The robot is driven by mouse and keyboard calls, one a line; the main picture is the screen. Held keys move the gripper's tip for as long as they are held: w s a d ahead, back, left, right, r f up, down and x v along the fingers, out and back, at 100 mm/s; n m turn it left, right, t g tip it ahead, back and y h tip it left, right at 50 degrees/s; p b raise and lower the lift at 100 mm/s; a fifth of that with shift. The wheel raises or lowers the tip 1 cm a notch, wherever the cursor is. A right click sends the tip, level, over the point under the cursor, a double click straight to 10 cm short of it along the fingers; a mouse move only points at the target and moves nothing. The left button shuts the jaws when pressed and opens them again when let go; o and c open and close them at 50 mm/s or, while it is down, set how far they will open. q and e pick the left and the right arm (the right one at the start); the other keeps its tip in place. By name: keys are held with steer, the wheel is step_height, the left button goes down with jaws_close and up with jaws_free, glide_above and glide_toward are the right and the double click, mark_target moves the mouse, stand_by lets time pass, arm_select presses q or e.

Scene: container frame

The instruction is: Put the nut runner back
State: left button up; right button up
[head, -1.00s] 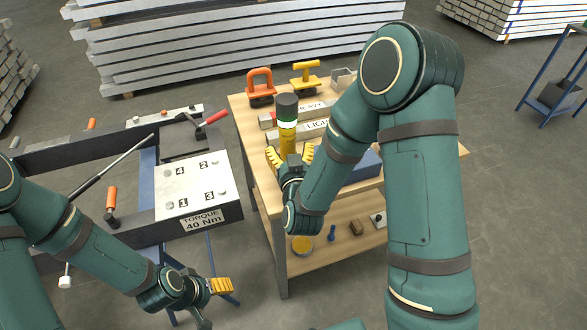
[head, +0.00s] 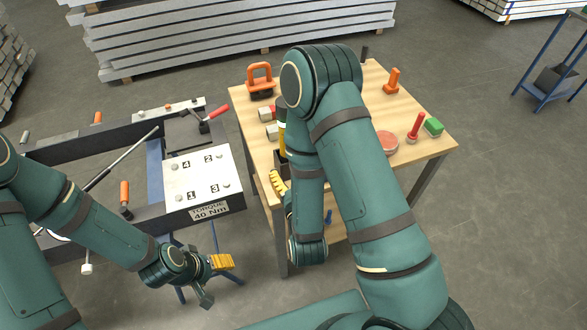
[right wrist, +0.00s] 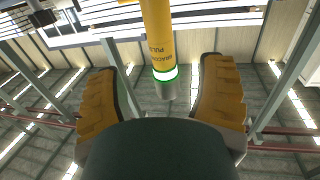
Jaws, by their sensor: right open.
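The nut runner, a yellow tool with a white and green band, stands upright at the left side of the wooden bench (head: 345,88). In the head view only a narrow yellow strip of the nut runner (head: 282,142) shows; my right arm hides the rest. In the right wrist view the nut runner (right wrist: 158,40) shows beyond and between the spread yellow fingers of my right gripper (right wrist: 163,95), with gaps on both sides. My left gripper (head: 216,280) is spread and empty, below the torque plate.
The torque plate (head: 200,172) sits on a dark frame left of the bench. An orange-handled tool (head: 261,80) stands at the bench's back left.

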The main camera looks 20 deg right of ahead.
steer(key=s+a+f+g+y, duration=0.2)
steer(key=s+f+g, duration=0.1)
steer(key=f+g, duration=0.35)
steer(key=s+a+f+g+y, duration=0.1)
steer(key=s+f+g+y, duration=0.15)
steer(key=f+g, duration=0.35)
steer(key=s+a+f+g+y, duration=0.2)
steer(key=s+g, duration=0.1)
steer(key=s, duration=0.3)
steer(key=shift+s+f, duration=0.2)
steer(key=shift+s, duration=0.05)
steer(key=shift+g, duration=0.25)
